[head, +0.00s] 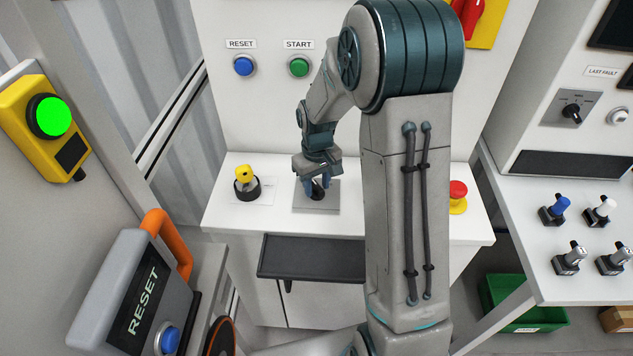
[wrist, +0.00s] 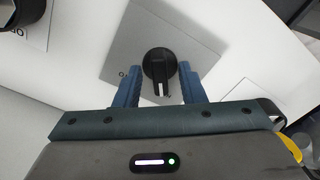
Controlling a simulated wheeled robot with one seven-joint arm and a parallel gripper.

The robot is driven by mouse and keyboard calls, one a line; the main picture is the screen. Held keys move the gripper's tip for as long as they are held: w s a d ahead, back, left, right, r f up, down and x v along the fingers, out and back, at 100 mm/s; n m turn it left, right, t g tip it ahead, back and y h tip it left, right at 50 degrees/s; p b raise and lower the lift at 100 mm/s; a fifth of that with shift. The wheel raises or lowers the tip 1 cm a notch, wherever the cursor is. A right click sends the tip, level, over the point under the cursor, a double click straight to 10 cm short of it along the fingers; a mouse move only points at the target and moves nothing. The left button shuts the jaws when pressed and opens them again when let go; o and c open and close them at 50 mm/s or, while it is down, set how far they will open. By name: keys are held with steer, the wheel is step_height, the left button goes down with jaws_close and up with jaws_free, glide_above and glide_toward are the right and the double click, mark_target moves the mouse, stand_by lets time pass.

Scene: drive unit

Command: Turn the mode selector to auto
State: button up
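A black rotary selector knob (wrist: 160,64) sits on a square grey plate (wrist: 205,45) in the wrist view. Its bar points toward the bottom of that view, toward my gripper. Only a small letter shows left of the knob; the rest of the labels are hidden, so I cannot read the setting. In the head view the same plate (head: 317,203) lies on the white console, with the knob largely covered by my gripper (head: 318,187). My gripper is open, with one blue finger on each side of the knob and visible gaps to its bar.
A yellow key-like switch (head: 246,182) stands left of the plate and a red emergency button (head: 458,197) to the right, partly behind my arm. A blue RESET button (head: 243,66) and green START button (head: 299,67) are on the upright panel. A black tray (head: 312,258) juts out in front.

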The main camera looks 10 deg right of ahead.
jaws_close()
